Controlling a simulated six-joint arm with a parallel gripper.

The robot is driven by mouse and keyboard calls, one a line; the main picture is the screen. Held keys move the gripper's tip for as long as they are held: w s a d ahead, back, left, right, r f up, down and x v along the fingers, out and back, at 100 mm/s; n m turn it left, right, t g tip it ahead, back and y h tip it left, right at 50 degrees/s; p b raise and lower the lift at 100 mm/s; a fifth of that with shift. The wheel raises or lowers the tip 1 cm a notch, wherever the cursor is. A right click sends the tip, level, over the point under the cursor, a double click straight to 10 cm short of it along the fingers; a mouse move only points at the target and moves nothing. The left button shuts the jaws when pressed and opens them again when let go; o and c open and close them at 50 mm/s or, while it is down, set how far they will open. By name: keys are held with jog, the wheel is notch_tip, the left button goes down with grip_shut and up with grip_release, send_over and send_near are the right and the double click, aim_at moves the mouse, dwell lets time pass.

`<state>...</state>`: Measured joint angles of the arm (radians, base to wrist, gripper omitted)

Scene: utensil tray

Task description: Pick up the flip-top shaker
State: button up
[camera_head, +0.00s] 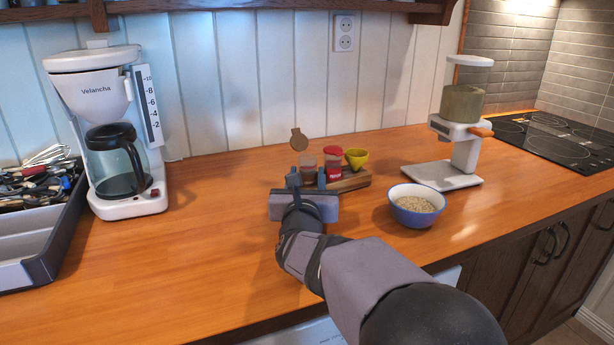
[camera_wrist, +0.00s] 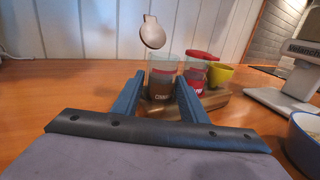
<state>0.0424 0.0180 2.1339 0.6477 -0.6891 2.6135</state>
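A clear shaker (camera_wrist: 162,78) with a brown, lettered label stands upright among other small containers on the counter; in the head view (camera_head: 307,162) its lower part is hidden behind my gripper. A brown disc with a small tab (camera_wrist: 152,34) shows above it, also in the head view (camera_head: 299,139); I cannot tell whether it is the shaker's raised lid. My gripper (camera_wrist: 159,80) is open, with its two blue-grey fingers on either side of the shaker in the wrist view. No contact is visible, and I cannot tell how far the shaker is between them.
A red shaker (camera_head: 332,166) and a yellow cup (camera_head: 356,158) stand close on the right, by a wooden holder (camera_head: 350,183). A blue bowl of grains (camera_head: 408,215) and a grinder (camera_head: 461,140) are farther right. A coffee maker (camera_head: 100,75) and utensil tray (camera_head: 62,235) stand left, with free counter between.

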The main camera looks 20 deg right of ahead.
jog(key=shift+w+d, duration=0.3)
jog(key=shift+w, duration=0.3)
jog(key=c, duration=0.9)
notch_tip(320, 180, up, 10)
jog(key=shift+r+p, duration=0.1)
jog(key=shift+p, duration=1.1)
